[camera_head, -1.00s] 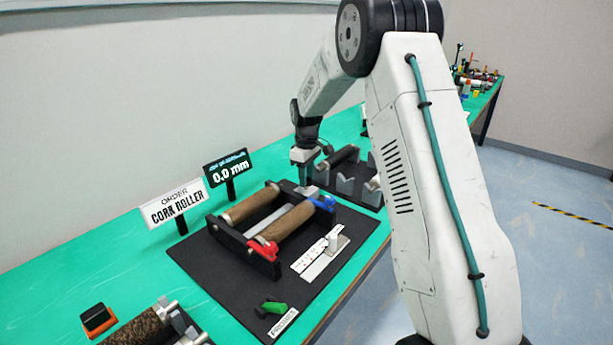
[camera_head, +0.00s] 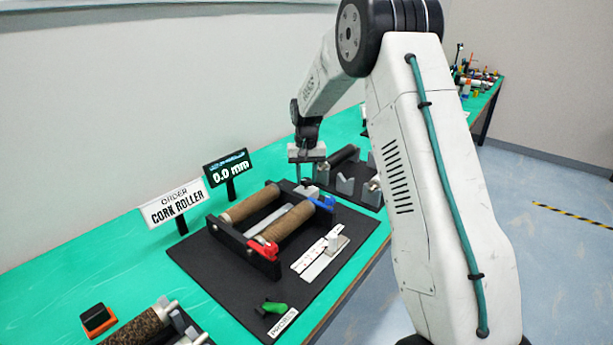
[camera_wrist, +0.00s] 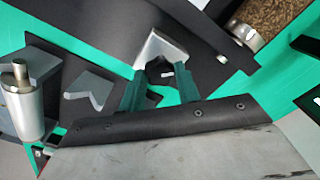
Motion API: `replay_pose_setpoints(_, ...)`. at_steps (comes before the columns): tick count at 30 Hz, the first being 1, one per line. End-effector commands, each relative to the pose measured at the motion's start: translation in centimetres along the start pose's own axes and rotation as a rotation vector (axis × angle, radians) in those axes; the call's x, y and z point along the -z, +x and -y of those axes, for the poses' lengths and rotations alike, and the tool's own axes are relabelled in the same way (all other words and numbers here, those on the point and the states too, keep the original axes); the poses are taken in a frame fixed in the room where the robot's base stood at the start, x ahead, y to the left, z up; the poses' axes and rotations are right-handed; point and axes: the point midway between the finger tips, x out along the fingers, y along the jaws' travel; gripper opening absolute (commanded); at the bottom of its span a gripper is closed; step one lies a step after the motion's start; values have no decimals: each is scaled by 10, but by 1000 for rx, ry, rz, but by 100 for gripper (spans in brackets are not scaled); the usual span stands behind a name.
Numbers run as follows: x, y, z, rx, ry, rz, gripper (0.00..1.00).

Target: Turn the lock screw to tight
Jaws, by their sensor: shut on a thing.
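The lock screw (camera_head: 309,191) appears as a small silver piece at the far end of the black roller frame (camera_head: 240,245). My gripper (camera_head: 306,180) points down over it. In the wrist view, the green fingers of my gripper (camera_wrist: 158,80) stand on either side of the silver lock screw (camera_wrist: 160,48) and are shut on it. The fingers hide part of the screw, and its tightness cannot be read. Two brown rollers (camera_head: 290,222) lie in the frame, with a red lever (camera_head: 263,248) at the near end and a blue one (camera_head: 322,202) at the far end.
A white scale strip (camera_head: 318,258) and a green-handled tool (camera_head: 274,308) lie on the black mat (camera_head: 215,270). Another roller fixture (camera_head: 362,185) stands close behind my gripper.

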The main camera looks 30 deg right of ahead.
Motion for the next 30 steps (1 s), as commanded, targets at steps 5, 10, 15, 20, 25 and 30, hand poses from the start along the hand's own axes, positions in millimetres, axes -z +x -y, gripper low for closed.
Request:
replay_pose_setpoints(5, 0, -1, 0, 0, 166, -2, 10)
replay_pose_setpoints(10, 0, -1, 0, 0, 326, -2, 10)
replay_pose_setpoints(15, 1, -1, 0, 1, 478, -2, 10)
replay_pose_setpoints(20, 1, -1, 0, 1, 601, -2, 10)
replay_pose_setpoints(25, 1, -1, 0, 1, 699, -2, 10)
replay_pose_setpoints(30, 1, -1, 0, 1, 762, -3, 10)
